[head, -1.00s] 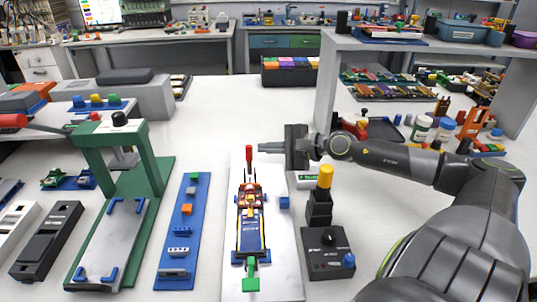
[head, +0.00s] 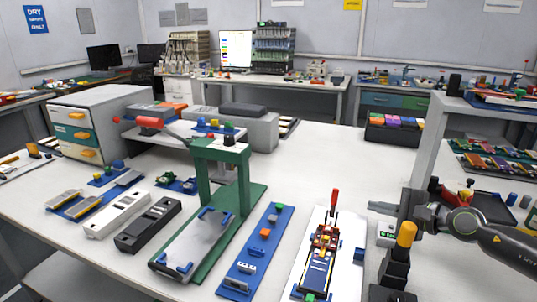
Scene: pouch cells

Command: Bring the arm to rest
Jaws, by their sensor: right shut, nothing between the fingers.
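My right gripper (head: 385,208) shows at the right of the head view, with its arm (head: 490,236) coming in from the right edge. It is shut and empty, pointing left above the table. It is to the right of a white fixture plate (head: 345,255) that holds a pouch-cell assembly (head: 322,255) with a red upright handle (head: 334,201). The gripper appears apart from the handle. My left gripper is not in view.
A black post with a yellow top (head: 406,234) stands just below my right arm. A grey shelf (head: 434,140) rises behind it. A green press (head: 222,170), a blue strip (head: 256,250) and a drawer cabinet (head: 92,120) are to the left. The table's middle back (head: 320,160) is clear.

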